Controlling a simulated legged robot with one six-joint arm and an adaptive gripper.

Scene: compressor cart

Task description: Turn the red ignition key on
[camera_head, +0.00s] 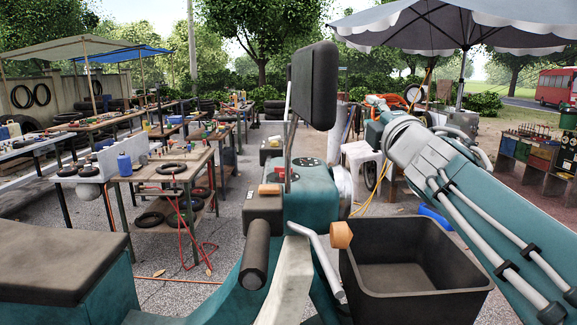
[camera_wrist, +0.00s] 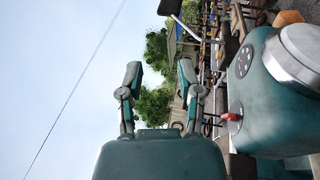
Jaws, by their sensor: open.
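The red ignition key (camera_wrist: 231,117) shows in the wrist view as a small red piece on the teal machine body (camera_wrist: 262,122), near the dark gauge panel (camera_wrist: 243,62). My gripper (camera_wrist: 159,73) has its two fingers spread with nothing between them. It is apart from the key, which lies to the right of the fingers in the picture. My fingers cannot be made out in that view.
Workbenches with tires (camera_head: 172,168) stand left; an umbrella (camera_head: 455,25) stands behind right.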

